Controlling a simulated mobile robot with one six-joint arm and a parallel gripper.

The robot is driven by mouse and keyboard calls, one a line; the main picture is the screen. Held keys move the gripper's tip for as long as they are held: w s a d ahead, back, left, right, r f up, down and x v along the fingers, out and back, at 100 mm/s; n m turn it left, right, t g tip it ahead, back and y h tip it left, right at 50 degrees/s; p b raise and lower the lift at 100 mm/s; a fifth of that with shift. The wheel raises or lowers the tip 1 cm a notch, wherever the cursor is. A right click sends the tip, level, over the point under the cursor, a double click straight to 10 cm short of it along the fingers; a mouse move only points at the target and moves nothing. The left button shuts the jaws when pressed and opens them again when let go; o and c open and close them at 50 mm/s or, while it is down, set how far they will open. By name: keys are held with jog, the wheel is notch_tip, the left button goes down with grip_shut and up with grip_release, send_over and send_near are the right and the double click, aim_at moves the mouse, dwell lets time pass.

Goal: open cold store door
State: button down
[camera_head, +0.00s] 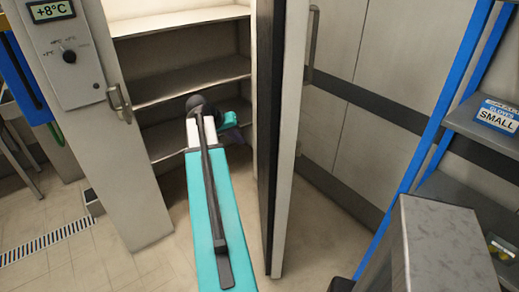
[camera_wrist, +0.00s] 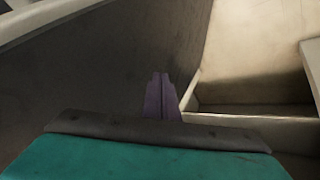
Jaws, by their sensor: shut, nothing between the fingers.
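The cold store door (camera_head: 290,150) stands swung outward, seen nearly edge-on, with a dark seal along its inner side. Its bar handle (camera_head: 312,45) is on the outer face, to the right. The opening left of the door shows the empty-looking shelves (camera_head: 190,82) of the cold store. My gripper (camera_head: 235,136) is at the opening, left of the door's inner side and in front of the lower shelves. Its purple fingers show together in the wrist view (camera_wrist: 162,98), shut and empty. I cannot tell whether they touch anything. My arm hides part of the lower shelves.
A front panel (camera_head: 75,120) with a +8°C display (camera_head: 51,11) and another handle (camera_head: 119,101) stands left of the opening. A blue-framed rack (camera_head: 435,130) with a "SMALL" label (camera_head: 497,115) and a grey box-like block (camera_head: 445,240) are at right.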

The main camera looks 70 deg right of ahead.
jog(key=shift+d+f, duration=0.1)
jog(key=shift+f, duration=0.05)
jog(key=s+d+f+p, duration=0.5)
jog(key=s+d+f, duration=0.1)
jog(key=f, duration=0.1)
jog(key=shift+s+d+f, duration=0.2)
jog(key=shift+d+f, duration=0.2)
dwell(0.7)
jog(key=shift+s, duration=0.15)
